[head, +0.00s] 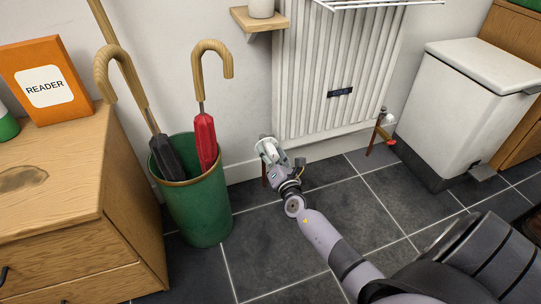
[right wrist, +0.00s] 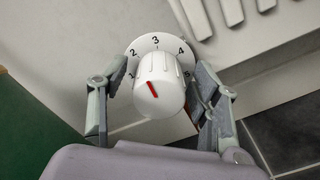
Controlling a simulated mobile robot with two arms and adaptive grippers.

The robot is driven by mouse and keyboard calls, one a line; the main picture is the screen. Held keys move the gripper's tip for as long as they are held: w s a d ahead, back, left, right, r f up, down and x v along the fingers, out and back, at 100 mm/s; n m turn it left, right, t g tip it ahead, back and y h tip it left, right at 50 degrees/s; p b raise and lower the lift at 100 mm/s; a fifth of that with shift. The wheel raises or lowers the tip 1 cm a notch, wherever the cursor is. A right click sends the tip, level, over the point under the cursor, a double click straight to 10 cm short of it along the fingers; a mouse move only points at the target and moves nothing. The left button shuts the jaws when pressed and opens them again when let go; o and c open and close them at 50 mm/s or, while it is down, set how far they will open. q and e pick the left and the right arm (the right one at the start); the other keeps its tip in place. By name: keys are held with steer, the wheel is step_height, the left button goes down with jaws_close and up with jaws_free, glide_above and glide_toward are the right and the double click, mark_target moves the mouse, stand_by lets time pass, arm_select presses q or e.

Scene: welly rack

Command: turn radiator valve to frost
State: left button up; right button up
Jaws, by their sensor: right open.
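The radiator valve is a white ribbed knob (right wrist: 160,88) in the right wrist view. A red line on its face points up and slightly left. Behind it is a white dial ring (right wrist: 156,41) with 2, 3 and 4 readable, and the line leans to between 2 and 3. The frost mark is not visible. My right gripper (right wrist: 161,76) is open, with one finger on each side of the knob; whether they touch it I cannot tell. In the head view this gripper (head: 271,150) is at the radiator's (head: 335,75) lower left corner, largely covering the valve. My left gripper is not in view.
A green umbrella stand (head: 200,205) with a black and a red umbrella stands close left of the gripper. A wooden cabinet (head: 60,200) is further left. A white pedal bin (head: 465,100) stands right of the radiator. The tiled floor (head: 345,205) in front is clear.

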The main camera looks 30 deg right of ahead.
steer(key=shift+w, duration=0.25)
steer(key=shift+c, duration=0.6)
steer(key=c, duration=1)
steer(key=shift+c, duration=0.2)
